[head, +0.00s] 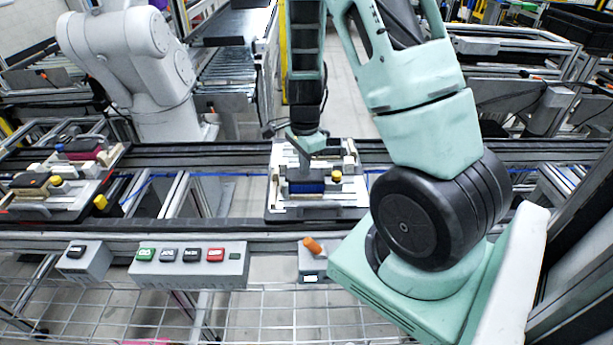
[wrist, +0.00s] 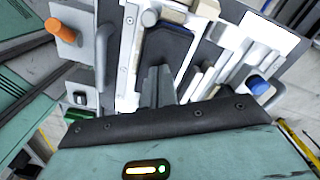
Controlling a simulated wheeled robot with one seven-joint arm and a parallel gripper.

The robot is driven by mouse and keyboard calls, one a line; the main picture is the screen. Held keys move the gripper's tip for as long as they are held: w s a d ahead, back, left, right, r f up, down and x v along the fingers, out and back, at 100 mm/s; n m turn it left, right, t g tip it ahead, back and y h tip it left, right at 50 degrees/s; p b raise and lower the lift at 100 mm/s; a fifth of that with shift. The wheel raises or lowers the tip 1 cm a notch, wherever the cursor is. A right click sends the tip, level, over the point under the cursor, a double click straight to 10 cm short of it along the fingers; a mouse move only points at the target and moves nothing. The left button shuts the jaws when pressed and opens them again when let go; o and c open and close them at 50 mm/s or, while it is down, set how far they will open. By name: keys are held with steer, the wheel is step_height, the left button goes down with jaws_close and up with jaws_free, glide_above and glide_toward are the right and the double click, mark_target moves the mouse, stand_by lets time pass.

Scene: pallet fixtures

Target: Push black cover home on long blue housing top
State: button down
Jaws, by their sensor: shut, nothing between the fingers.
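The long blue housing (head: 307,187) lies in the pallet fixture (head: 350,208) at the middle of the conveyor, in the head view. In the wrist view the black cover (wrist: 166,42) lies along the housing, with a thin blue edge showing beside it. Whether the cover is fully seated cannot be told. My gripper (head: 304,163) is shut and empty, pointing down over the fixture. In the wrist view its fingertips (wrist: 157,72) are together at the near end of the cover, hiding part of it. Contact cannot be told.
A yellow knob (head: 337,175) stands at the fixture's right side. Another loaded pallet (head: 45,205) sits at the left. An orange-handled switch box (head: 312,262) and a button panel (head: 190,264) are in front. A white robot arm (head: 135,60) stands behind left.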

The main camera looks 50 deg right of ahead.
step_height(320, 180, up, 7)
steer(key=p, duration=0.6)
steer(key=shift+p, duration=0.3)
stand_by(0.6)
steer(key=s+a+r+n+y+b, duration=0.1)
steer(key=a+n+b, duration=0.1)
steer(key=a+n, duration=0.45)
steer(key=s+a+r+n+b, duration=0.1)
steer(key=a+n+b, duration=0.15)
steer(key=a, duration=0.65)
steer(key=s+a+r+n+y+b, duration=0.1)
steer(key=a+r+n+b, duration=0.1)
steer(key=a+n, duration=0.5)
steer(key=s+a+r+n+h+b, duration=0.1)
steer(key=s+a+n+b, duration=0.3)
steer(key=s+a+n, duration=0.7)
steer(key=shift+s+n, duration=1.2)
steer(key=shift+s, duration=0.05)
